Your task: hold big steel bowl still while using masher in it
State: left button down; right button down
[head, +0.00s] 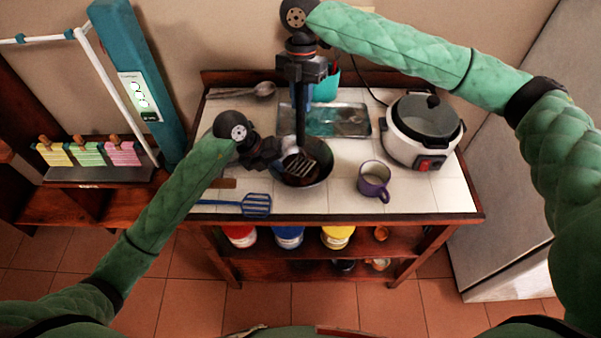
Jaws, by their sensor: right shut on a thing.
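The big steel bowl (318,178) stands on the white tiled top near its front middle, with dark contents inside. My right gripper (301,82) is above the bowl, pointing down and shut on the masher. The masher's slotted head (300,165) is inside the bowl; I cannot tell if it touches the bottom. My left gripper (277,155) is at the bowl's upper left rim. Its fingertips are small and dark there, so I cannot tell whether they grip the rim.
A purple mug (374,182) stands right of the bowl, and a white rice cooker (423,130) is at the right. A metal tray (345,121) lies behind. A blue slotted spatula (255,205) lies at the front left. A ladle (262,90) lies at the back left.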

jog(key=shift+w+x, duration=0.25)
jog(key=shift+x, duration=0.85)
jog(key=shift+s+v, duration=0.2)
jog(key=shift+v, duration=0.55)
jog(key=shift+s+v, duration=0.15)
jog(key=shift+v, duration=0.55)
jog(key=shift+r, duration=0.25)
jog(key=shift+s+r+v, duration=0.1)
jog(key=shift+s+v, duration=0.25)
jog(key=shift+v, duration=1.05)
jog(key=shift+s+r+v, duration=0.1)
jog(key=shift+s+v, duration=0.2)
jog(key=shift+v, duration=1.05)
jog(key=shift+s+r+v, duration=0.1)
jog(key=shift+s+v, duration=0.25)
jog(key=shift+v, duration=1.05)
jog(key=shift+s+v, duration=0.25)
jog(key=shift+v, duration=0.7)
jog(key=shift+s+v, duration=0.2)
jog(key=shift+v, duration=0.75)
jog(key=shift+r, duration=0.1)
